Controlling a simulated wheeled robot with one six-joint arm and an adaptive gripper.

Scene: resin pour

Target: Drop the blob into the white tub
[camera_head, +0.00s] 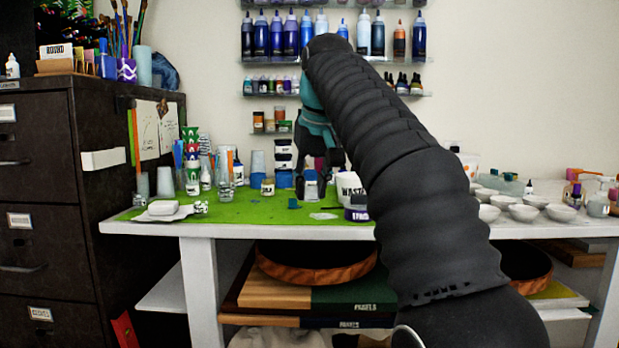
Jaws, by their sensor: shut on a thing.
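My gripper (311,186) points down over the green mat, left of the white tub. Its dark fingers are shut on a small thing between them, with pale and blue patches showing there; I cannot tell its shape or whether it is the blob. The white tub (349,186) is marked "WASTE" and stands at the right of the mat, partly hidden by my arm. A small teal lump (293,204) lies on the mat below and left of the fingers. A flat pale patch (323,216) lies in front.
A jar with a purple label (356,214) stands in front of the tub. Cups, jars and bottles crowd the left and back of the green mat (250,208). White bowls (523,213) stand at the right. Shelves of bottles hang behind. The mat's front middle is mostly clear.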

